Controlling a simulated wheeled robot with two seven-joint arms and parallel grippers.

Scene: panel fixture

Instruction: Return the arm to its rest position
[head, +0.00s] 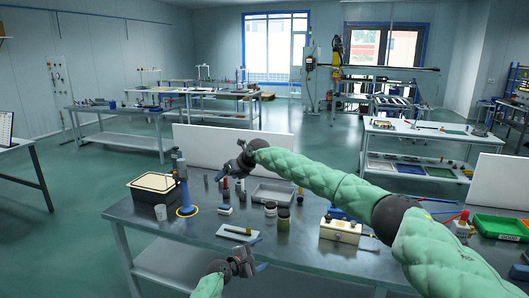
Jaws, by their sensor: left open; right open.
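My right arm reaches in from the right in a green padded sleeve, across the steel workbench (300,262). Its dark gripper (231,164) is open and empty above the back of the bench, over small bottles. My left gripper (250,262) is low at the front edge of the bench, its green-sleeved arm coming in from the bottom left. It is open and empty, just in front of a white plate (237,232) with a dark bar on it. A cream box (340,231) with terminals on top stands to the right, partly close under my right arm.
Bottles, jars (283,219) and a grey tray (274,194) fill the middle. A green bin (497,226) is at the right. White panels (190,143) edge the back.

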